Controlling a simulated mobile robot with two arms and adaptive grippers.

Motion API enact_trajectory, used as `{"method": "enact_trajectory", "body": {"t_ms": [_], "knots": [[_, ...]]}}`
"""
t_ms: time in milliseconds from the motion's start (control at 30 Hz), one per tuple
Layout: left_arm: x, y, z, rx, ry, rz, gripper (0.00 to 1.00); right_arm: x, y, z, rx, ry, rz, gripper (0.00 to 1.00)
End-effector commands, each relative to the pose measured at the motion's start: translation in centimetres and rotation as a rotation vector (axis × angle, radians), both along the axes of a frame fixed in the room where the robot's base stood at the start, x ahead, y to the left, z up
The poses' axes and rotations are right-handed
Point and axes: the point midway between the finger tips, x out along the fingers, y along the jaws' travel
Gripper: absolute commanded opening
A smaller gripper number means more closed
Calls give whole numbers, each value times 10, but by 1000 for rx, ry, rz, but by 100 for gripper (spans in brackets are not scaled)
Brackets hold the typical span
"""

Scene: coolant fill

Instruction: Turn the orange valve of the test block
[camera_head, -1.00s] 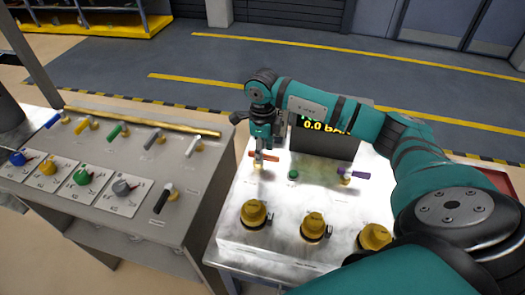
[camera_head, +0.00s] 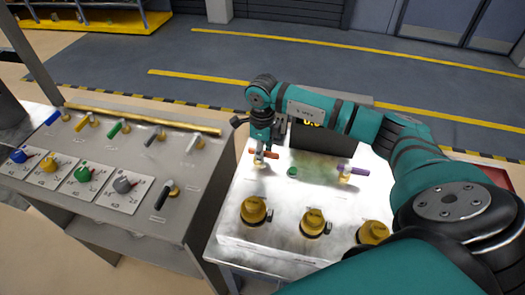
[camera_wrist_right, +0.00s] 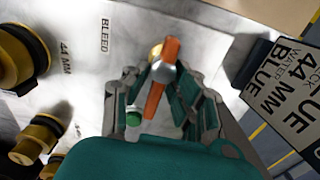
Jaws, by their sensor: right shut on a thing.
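The orange valve handle (camera_head: 268,154) stands on top of the white test block (camera_head: 232,222), at its back left. My right gripper (camera_head: 262,160) points down onto it. In the right wrist view the orange handle (camera_wrist_right: 161,75), with a silver hub, lies between the two fingers of the right gripper (camera_wrist_right: 165,92), which are shut on it. The fingers partly hide the valve's brass base. My left gripper is not in view.
A purple-handled valve (camera_head: 352,169) and several brass caps (camera_head: 314,222) are on the block. A dark display (camera_head: 322,137) stands behind, partly covered by my right arm. At left is a grey console (camera_head: 128,172) with coloured levers and knobs.

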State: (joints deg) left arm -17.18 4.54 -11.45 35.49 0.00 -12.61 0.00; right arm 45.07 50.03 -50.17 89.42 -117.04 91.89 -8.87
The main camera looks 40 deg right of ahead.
Motion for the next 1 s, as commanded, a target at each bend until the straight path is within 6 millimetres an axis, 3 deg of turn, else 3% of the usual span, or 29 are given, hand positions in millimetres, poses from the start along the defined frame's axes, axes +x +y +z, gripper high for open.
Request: {"method": "enact_trajectory", "body": {"t_ms": [200, 433, 467, 600, 867, 1000], "knots": [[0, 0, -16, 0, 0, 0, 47, 1, -1, -2, -1, -1, 56, 0], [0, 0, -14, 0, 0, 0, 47, 0, 0, 0, 1, 1, 61, 0], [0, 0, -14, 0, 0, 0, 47, 0, 0, 0, 1, 1, 61, 25], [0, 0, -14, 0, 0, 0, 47, 0, 0, 0, 1, 1, 61, 44], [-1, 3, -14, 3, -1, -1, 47, 0, 0, 0, 1, 1, 60, 45], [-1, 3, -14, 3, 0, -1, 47, 1, 0, 10, 0, -2, 60, 45]]}}
